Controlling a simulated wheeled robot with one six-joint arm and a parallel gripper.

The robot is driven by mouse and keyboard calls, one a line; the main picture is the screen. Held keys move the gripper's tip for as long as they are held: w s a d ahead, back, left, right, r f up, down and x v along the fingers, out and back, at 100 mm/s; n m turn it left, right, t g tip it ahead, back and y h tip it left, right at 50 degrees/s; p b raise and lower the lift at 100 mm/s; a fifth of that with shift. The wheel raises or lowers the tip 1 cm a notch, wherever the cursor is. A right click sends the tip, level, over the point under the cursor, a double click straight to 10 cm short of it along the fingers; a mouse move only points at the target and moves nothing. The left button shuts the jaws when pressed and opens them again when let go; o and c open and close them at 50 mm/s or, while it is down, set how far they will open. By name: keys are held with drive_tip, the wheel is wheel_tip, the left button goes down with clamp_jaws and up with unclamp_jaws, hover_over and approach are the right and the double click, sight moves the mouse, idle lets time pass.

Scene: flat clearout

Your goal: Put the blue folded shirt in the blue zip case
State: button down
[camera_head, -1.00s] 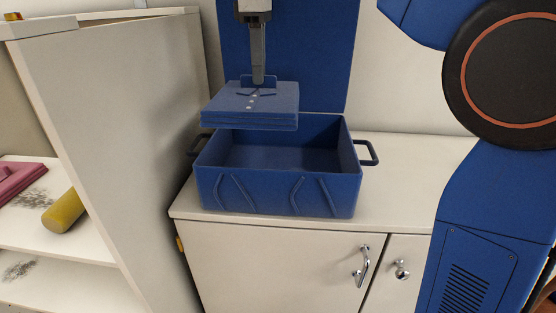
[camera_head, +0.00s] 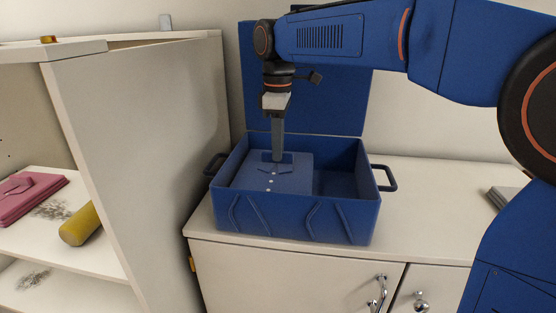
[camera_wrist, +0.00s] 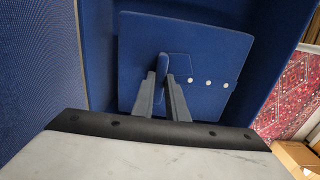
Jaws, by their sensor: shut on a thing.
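The blue folded shirt (camera_head: 267,178), with a collar and a row of white buttons, is inside the left part of the open blue zip case (camera_head: 300,218). The case stands on the white cabinet top with its lid upright behind. My gripper (camera_head: 278,156) reaches down into the case and is shut on the shirt at its collar end. In the wrist view the fingers (camera_wrist: 164,88) pinch the collar of the shirt (camera_wrist: 205,62), inside the case walls. I cannot tell whether the shirt rests on the case floor.
A white open shelf unit (camera_head: 140,120) stands close on the left, holding a pink folded garment (camera_head: 28,198) and a yellow cylinder (camera_head: 80,224). A grey flat object (camera_head: 503,196) lies on the cabinet top (camera_head: 430,185) at the right. The top between is clear.

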sight(278, 163)
drive_tip(key=shift+f, duration=1.85)
drive_tip(key=shift+f, duration=0.1)
drive_tip(key=c, duration=1.7)
unclamp_jaws()
drive_tip(key=shift+c, duration=0.2)
wheel_tip(278, 163, up, 12)
drive_tip(key=shift+f, duration=0.1)
drive_tip(key=shift+r, duration=0.25)
drive_tip(key=shift+s, duration=0.1)
